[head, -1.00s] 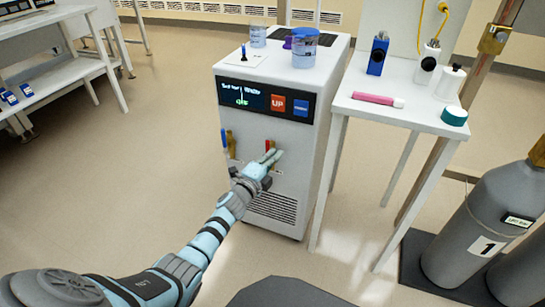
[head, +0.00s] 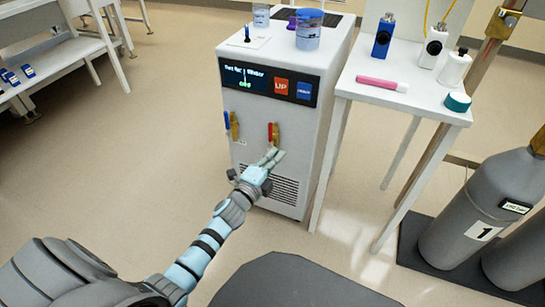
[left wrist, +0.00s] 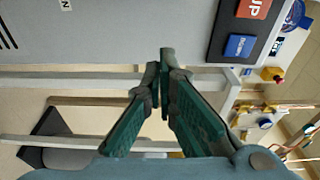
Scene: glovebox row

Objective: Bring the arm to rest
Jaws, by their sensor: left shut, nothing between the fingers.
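My left gripper (head: 273,157) is shut and empty in front of the white chiller cabinet (head: 318,180). Its fingertips are just below the red-handled brass valve (head: 273,135); whether they touch the cabinet front cannot be told. The red handle points up. A blue-handled brass valve (head: 231,124) sits to its left, handle also up. My left arm reaches in from the lower left. My right gripper is not in view.
Gas cylinders (head: 488,210) stand at the right. A beaker (head: 309,30) is on the cabinet top. The floor (head: 130,170) left of the cabinet is clear.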

